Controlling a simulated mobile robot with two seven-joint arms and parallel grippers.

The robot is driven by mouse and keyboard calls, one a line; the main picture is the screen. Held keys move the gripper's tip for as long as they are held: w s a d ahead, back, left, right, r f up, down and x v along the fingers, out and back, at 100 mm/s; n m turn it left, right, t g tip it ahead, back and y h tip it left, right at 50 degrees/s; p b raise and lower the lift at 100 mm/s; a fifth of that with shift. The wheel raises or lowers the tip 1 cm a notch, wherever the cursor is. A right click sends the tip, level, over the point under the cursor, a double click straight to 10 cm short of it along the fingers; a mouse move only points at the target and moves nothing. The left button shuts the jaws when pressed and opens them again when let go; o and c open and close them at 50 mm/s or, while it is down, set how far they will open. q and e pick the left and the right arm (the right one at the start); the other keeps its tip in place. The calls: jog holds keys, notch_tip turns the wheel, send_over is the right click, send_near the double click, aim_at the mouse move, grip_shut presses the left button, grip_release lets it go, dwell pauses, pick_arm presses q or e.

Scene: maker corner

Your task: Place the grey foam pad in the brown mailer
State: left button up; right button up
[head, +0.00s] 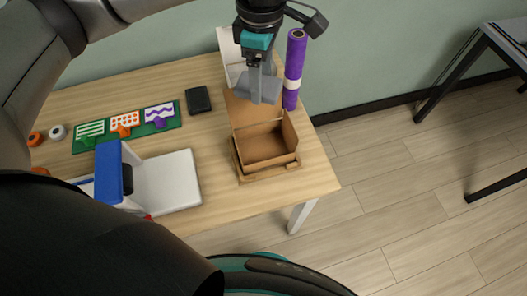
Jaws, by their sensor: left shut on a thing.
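My left gripper (256,66) comes down from the top of the head view and is shut on the grey foam pad (262,89). The pad hangs below the fingers, tilted, and they hide part of it. The brown mailer (265,148) is an open cardboard box near the table's right end, and its inside looks empty. Its lid stands up at the back. In the picture the pad overlaps the top of the lid; I cannot tell its exact height above it. My right gripper is not in view.
A purple roll (295,65) stands upright behind the mailer, close to the pad. A white open box (229,45) is at the back. A black block (198,100), a green mat (88,142) with stencils and a white-and-blue device (168,182) lie to the left. The table ends just right of the mailer.

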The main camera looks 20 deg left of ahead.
aim_at(266, 86)
pick_arm(q)
jog(key=f+n, duration=0.2)
jog(key=n, duration=0.1)
jog(key=d+f+n+b, duration=0.1)
jog(key=n, duration=0.2)
jog(key=shift+f, duration=0.4)
jog(key=shift+n, duration=0.3)
notch_tip(266, 86, down, 16)
jog(key=shift+r+b, duration=0.1)
jog(key=shift+b, duration=0.75)
jog(key=shift+f+b, duration=0.4)
jog(key=shift+f, duration=1.75)
jog(key=o, duration=1)
jog(key=shift+f, duration=0.1)
notch_tip(266, 86, up, 12)
jog(key=p, duration=0.1)
jog(key=shift+p, duration=0.4)
